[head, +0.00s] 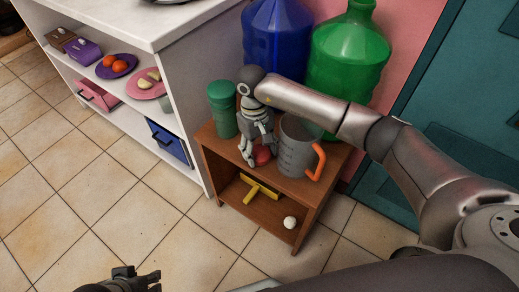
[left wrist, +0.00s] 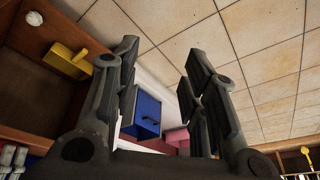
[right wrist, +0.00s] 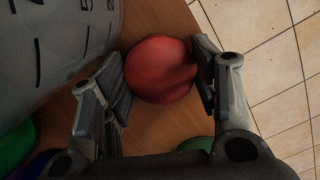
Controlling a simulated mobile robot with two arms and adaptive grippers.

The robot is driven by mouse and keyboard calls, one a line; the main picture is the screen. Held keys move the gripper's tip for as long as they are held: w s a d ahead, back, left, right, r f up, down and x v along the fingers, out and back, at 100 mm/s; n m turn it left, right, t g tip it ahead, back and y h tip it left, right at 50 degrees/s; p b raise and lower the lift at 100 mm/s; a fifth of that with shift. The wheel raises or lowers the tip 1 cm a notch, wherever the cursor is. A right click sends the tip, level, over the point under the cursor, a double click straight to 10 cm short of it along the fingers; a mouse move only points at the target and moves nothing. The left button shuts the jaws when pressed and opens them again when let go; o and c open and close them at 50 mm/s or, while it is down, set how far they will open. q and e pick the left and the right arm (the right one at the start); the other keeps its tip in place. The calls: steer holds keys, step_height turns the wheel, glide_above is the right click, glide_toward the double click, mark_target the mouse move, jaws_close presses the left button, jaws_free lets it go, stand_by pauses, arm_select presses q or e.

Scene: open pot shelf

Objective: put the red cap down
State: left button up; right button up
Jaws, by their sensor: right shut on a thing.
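The red cap (right wrist: 158,72) is round and sits between the two fingers of my right gripper (right wrist: 163,62), which is shut on it. In the head view the red cap (head: 262,156) shows partly behind the right gripper (head: 256,150), at the top board of the brown wooden shelf (head: 235,152). I cannot tell whether it touches the board. My left gripper (left wrist: 158,78) is open and empty in the left wrist view. In the head view part of the left gripper (head: 148,281) shows low over the floor, away from the shelf.
A grey measuring jug (head: 295,153) with an orange handle stands right of the cap, and a green jar (head: 222,110) left. Blue (head: 275,40) and green (head: 350,55) large bottles stand behind. The lower board holds a yellow thing (head: 258,188) and a white ball (head: 290,222).

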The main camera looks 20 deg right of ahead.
mark_target(256, 147)
steer(key=shift+r, duration=0.1)
steer(key=o, duration=0.5)
steer(key=shift+f, duration=0.2)
steer(key=shift+c, duration=0.2)
arm_select(q)
steer(key=shift+f, duration=0.2)
steer(key=shift+r, duration=0.1)
arm_select(e)
steer(key=shift+r, duration=0.1)
steer(key=shift+r, duration=0.25)
arm_select(q)
steer(key=p+x, duration=0.1)
steer(key=x, duration=0.3)
steer(key=shift+f, duration=0.35)
arm_select(e)
step_height(256, 147, up, 12)
steer(key=w, duration=0.1)
steer(key=shift+w+a+f, duration=0.2)
steer(key=shift+w+a, duration=0.1)
steer(key=shift+w, duration=0.05)
